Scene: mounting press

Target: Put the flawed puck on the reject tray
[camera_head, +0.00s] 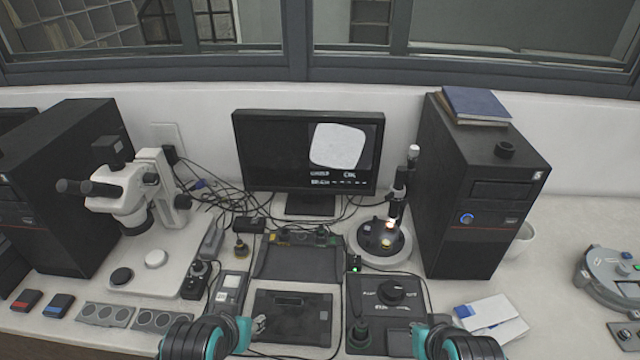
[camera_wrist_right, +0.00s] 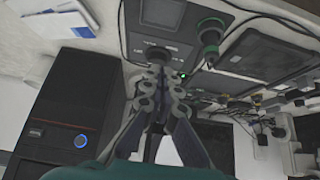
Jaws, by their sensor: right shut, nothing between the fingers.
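No puck can be picked out for certain as the flawed one, and no tray shows a readable reject label. Two grey trays with round wells, a left one (camera_head: 104,314) and a right one (camera_head: 164,320), lie at the front left. A black disc (camera_head: 121,276) and a white disc (camera_head: 155,258) lie on the stereo microscope's base. My left gripper (camera_head: 259,326) is over the front edge of the dark flat device; its opening is unclear. My right gripper (camera_wrist_right: 166,75) is shut and empty in the right wrist view, near the black control box (camera_wrist_right: 160,30).
Black computer towers flank the bench. White-blue boxes (camera_head: 490,318) lie front right.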

